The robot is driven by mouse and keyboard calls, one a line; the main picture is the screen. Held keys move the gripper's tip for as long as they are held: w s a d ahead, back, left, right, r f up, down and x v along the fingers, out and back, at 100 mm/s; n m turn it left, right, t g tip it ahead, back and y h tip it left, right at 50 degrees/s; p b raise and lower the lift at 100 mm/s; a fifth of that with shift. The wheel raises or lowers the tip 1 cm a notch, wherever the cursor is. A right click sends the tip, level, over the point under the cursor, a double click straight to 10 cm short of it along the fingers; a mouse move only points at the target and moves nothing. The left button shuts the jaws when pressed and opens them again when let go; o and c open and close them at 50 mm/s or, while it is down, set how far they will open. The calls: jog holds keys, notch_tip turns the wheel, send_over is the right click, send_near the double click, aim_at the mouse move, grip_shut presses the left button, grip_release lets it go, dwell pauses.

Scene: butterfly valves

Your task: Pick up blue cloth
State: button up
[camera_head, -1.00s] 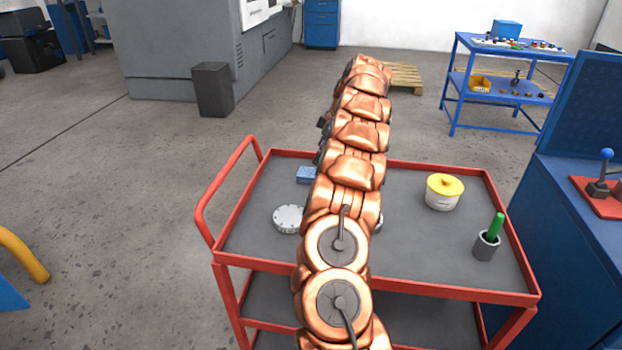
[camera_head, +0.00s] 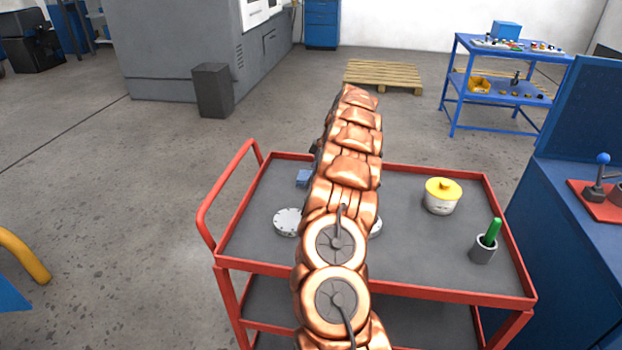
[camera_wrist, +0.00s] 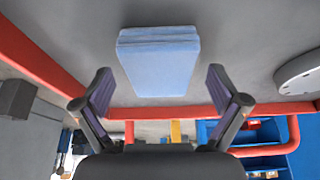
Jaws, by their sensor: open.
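The blue cloth (camera_wrist: 158,68) is a folded light-blue block on the grey top of the red cart. In the head view only its left part (camera_head: 303,178) shows beside my copper arm, which hides the rest. My gripper (camera_wrist: 160,92) is open in the wrist view, one finger on either side of the picture. The cloth lies ahead, between the lines of the fingers, and nothing is between the fingertips. The fingers look apart from the cloth. In the head view my gripper is hidden behind the arm.
The red cart (camera_head: 375,288) has raised rims. A grey flange disc (camera_head: 288,222) lies left of my arm; another is partly hidden at its right. A yellow-lidded pot (camera_head: 442,196) and a grey cup with a green handle (camera_head: 485,246) stand on the right. A blue bench (camera_head: 570,215) adjoins.

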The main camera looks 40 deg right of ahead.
aim_at(308, 175)
jog(key=c, duration=1.2)
jog(key=shift+o, duration=0.2)
jog(key=shift+r, duration=0.1)
jog(key=shift+r+b, duration=0.55)
jog(key=shift+r, duration=1.15)
jog(key=shift+s+a+r+b, duration=0.25)
jog(key=shift+s+a+b, duration=0.4)
jog(key=shift+s, duration=1.9)
jog(key=shift+s+a+r+b, duration=0.3)
jog(key=shift+s+a, duration=0.65)
jog(key=shift+s, duration=1.6)
jog(key=shift+s+a+r+b, duration=0.15)
jog(key=shift+s+a+b, duration=0.55)
jog(key=shift+s, duration=1.85)
jog(key=shift+a, duration=0.1)
